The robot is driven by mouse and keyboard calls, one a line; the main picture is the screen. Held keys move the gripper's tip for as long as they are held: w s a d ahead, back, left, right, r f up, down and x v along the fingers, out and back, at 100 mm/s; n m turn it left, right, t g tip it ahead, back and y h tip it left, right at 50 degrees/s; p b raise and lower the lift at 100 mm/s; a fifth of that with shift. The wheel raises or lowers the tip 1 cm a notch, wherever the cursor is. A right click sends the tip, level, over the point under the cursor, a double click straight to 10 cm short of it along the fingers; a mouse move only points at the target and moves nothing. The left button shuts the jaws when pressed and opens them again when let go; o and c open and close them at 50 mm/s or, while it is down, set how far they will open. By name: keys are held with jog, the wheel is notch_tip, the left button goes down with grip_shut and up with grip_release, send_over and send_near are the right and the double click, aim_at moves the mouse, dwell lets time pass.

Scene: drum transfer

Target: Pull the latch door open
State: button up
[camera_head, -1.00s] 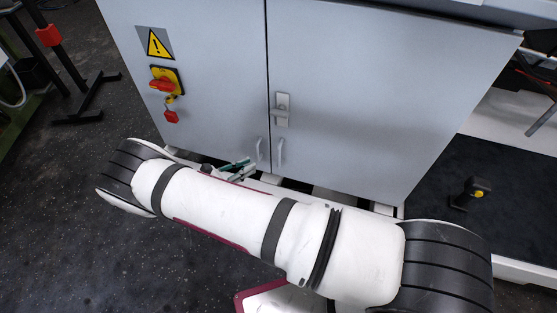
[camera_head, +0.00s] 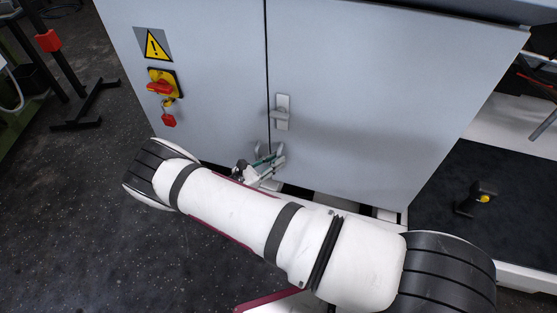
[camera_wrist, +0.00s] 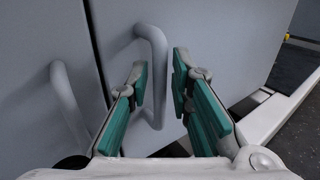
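The grey cabinet has a right door (camera_head: 380,95) with a small latch (camera_head: 282,112) near the seam. In the head view the doors look closed. In the wrist view the right door's bar handle (camera_wrist: 153,62) runs between the teal-padded fingers of my gripper (camera_wrist: 160,70). The fingers are apart, with a gap to the handle visible on the right side. The left door's handle (camera_wrist: 68,100) is outside the fingers, to the left.
The left door (camera_head: 210,90) carries a red and yellow switch (camera_head: 161,87) and a yellow warning sign (camera_head: 155,44). A white base rail (camera_wrist: 245,125) runs along the cabinet's foot. Dark floor (camera_head: 75,190) is open at the left.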

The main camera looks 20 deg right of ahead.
jog(key=shift+x, duration=0.9)
grip_shut()
